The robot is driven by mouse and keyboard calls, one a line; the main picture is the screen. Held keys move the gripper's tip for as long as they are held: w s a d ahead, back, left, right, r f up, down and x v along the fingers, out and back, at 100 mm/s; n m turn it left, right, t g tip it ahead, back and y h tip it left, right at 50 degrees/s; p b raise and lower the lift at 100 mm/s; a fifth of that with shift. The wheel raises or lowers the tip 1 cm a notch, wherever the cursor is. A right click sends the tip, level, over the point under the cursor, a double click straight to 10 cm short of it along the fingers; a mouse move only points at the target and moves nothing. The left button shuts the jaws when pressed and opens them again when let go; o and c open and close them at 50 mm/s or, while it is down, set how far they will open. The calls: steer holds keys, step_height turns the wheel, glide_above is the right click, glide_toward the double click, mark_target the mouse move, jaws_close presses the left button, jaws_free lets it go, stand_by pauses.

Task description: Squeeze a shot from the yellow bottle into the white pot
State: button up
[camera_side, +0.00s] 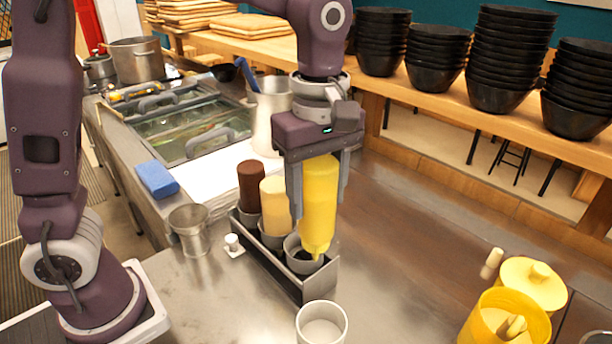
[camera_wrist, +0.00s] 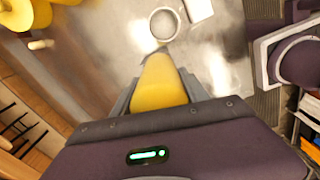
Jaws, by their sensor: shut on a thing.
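The yellow bottle (camera_side: 319,205) hangs nozzle down in my gripper (camera_side: 318,190), whose fingers are shut on its sides. Its nozzle tip is at the front cup of the metal rack (camera_side: 318,285); I cannot tell if it is just above the cup or inside its rim. The bottle (camera_wrist: 160,82) also shows between my fingers in the wrist view, its nozzle end pointing towards the pot. The white pot (camera_side: 322,325) stands on the counter in front of the rack, partly cut off by the lower edge. It shows whole in the wrist view (camera_wrist: 163,25).
A brown bottle (camera_side: 251,186) and a cream bottle (camera_side: 274,205) stand in the rack behind. A metal cup (camera_side: 189,229) stands left of the rack. A yellow tub (camera_side: 505,318) is at the lower right. The counter between pot and tub is clear.

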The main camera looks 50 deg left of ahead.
steer(key=s+d+f+m, duration=0.3)
steer(key=s+d, duration=0.1)
steer(key=d, duration=0.2)
steer(key=shift+d+f, duration=0.15)
steer(key=shift+f, duration=0.15)
stand_by(1.5)
jaws_close()
stand_by(5.2)
